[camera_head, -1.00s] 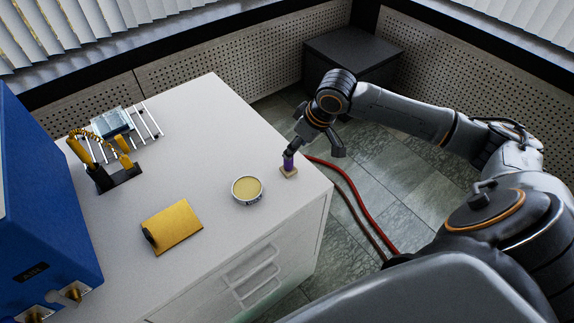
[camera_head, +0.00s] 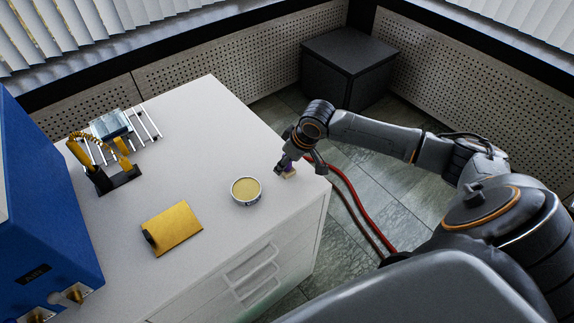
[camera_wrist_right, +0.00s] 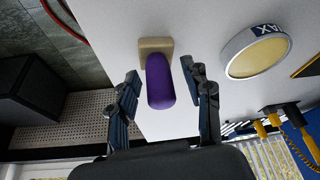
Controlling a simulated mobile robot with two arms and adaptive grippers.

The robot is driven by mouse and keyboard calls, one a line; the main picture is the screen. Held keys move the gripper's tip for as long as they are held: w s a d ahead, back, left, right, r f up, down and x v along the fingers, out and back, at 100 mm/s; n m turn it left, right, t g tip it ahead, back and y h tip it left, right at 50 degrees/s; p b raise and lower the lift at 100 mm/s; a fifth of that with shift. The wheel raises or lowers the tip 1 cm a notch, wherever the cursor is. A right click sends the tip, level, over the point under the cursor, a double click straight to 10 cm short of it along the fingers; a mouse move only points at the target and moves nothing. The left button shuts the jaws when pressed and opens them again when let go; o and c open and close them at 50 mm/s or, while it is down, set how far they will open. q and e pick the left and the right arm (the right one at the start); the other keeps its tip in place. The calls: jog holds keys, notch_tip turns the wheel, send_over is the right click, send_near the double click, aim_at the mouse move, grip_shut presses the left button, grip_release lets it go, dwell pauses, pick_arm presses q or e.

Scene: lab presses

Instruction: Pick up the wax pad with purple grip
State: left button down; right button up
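The wax pad is a small tan block (camera_head: 291,173) with an upright purple grip, near the right edge of the white cabinet top. In the right wrist view the tan block (camera_wrist_right: 155,46) and the rounded purple grip (camera_wrist_right: 160,84) show clearly. My right gripper (camera_head: 296,166) is at the pad and partly hides it in the head view. In the right wrist view its two fingers (camera_wrist_right: 160,76) stand apart on either side of the purple grip, with visible gaps. My left gripper is not in view.
A round wax tin (camera_head: 246,191) stands left of the pad; it also shows in the wrist view (camera_wrist_right: 256,53). A yellow plate (camera_head: 173,228) lies further left. A black stand with yellow parts (camera_head: 118,177), a wire rack (camera_head: 147,122) and a blue machine (camera_head: 40,210) are beyond.

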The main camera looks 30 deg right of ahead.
grip_shut()
jog(key=shift+r, duration=0.45)
notch_tip(320, 180, up, 2)
jog(key=shift+r, duration=0.15)
jog(key=s+d+r+b, duration=0.1)
jog(key=s+r, duration=0.8)
jog(key=s, duration=0.5)
jog(key=shift+r+b, duration=0.35)
jog(key=shift+r, duration=0.05)
